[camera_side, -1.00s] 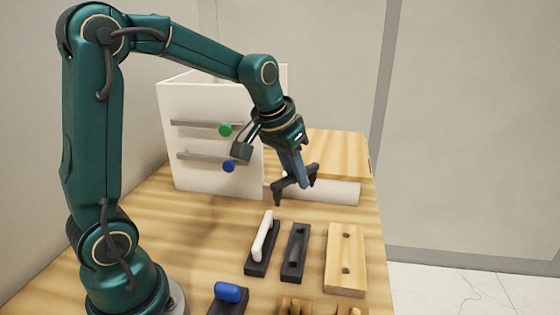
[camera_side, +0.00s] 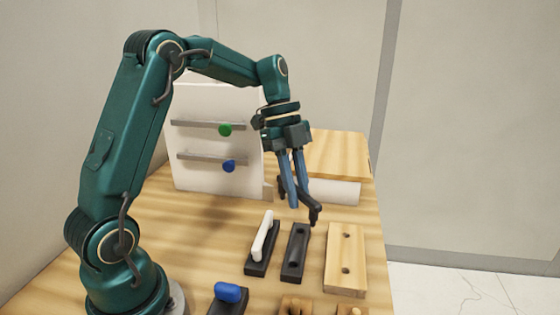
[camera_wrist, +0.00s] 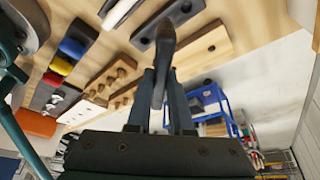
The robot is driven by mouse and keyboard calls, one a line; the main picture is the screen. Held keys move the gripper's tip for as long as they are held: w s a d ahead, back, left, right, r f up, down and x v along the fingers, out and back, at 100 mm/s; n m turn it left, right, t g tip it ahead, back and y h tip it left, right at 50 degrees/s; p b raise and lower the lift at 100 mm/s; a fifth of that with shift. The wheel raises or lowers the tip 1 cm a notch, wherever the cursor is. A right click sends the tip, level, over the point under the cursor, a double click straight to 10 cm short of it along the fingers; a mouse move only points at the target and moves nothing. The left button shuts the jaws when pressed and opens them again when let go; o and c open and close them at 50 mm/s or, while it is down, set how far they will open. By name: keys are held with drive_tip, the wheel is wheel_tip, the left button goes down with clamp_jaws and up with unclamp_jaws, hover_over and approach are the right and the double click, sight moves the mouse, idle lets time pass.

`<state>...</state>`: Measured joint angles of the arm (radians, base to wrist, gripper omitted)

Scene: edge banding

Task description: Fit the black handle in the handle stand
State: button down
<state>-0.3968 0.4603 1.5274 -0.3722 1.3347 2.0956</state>
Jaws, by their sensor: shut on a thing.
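My gripper (camera_side: 296,192) is shut on the black handle (camera_side: 312,208) and holds it above the table, just behind the dark stands. The handle is tilted, its right end lower. In the wrist view the handle (camera_wrist: 165,52) sits between the blue fingers (camera_wrist: 163,88). The empty dark handle stand (camera_side: 295,253), with a long recess and holes, lies just in front of and below the handle. It also shows in the wrist view (camera_wrist: 143,35), partly hidden by the handle. The handle is apart from the stand.
A white handle (camera_side: 262,238) stands in a dark stand left of the empty one. A wooden block with two holes (camera_side: 345,258) lies to the right. A blue piece (camera_side: 228,292) is at the front. A white panel with rails (camera_side: 200,180) stands behind.

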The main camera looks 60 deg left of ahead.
drive_tip(key=m+g, duration=0.1)
drive_tip(key=m, duration=0.1)
drive_tip(key=m+g, duration=0.1)
drive_tip(key=m, duration=0.1)
drive_tip(key=d+m, duration=0.1)
drive_tip(key=m, duration=0.2)
drive_tip(key=shift+s+f+g+y, duration=0.1)
drive_tip(key=shift+f+g+y, duration=0.3)
drive_tip(key=shift+d+f+m+g+y, duration=0.1)
drive_tip(key=shift+f+m+g+y, duration=0.05)
drive_tip(key=shift+m, duration=0.45)
drive_tip(key=shift+d+f+m+g+y, duration=0.1)
drive_tip(key=shift+f+m+g+y, duration=0.05)
drive_tip(key=shift+m, duration=0.45)
drive_tip(key=shift+a+f, duration=0.15)
drive_tip(key=shift+f, duration=0.95)
drive_tip(key=shift+a+f, duration=0.2)
drive_tip(key=shift+f, duration=0.9)
drive_tip(key=shift+a+f, duration=0.15)
drive_tip(key=shift+f, duration=0.95)
drive_tip(key=shift+f, duration=0.9)
drive_tip(key=c, duration=0.7)
unclamp_jaws()
drive_tip(key=shift+c, duration=0.2)
drive_tip(key=shift+r, duration=0.15)
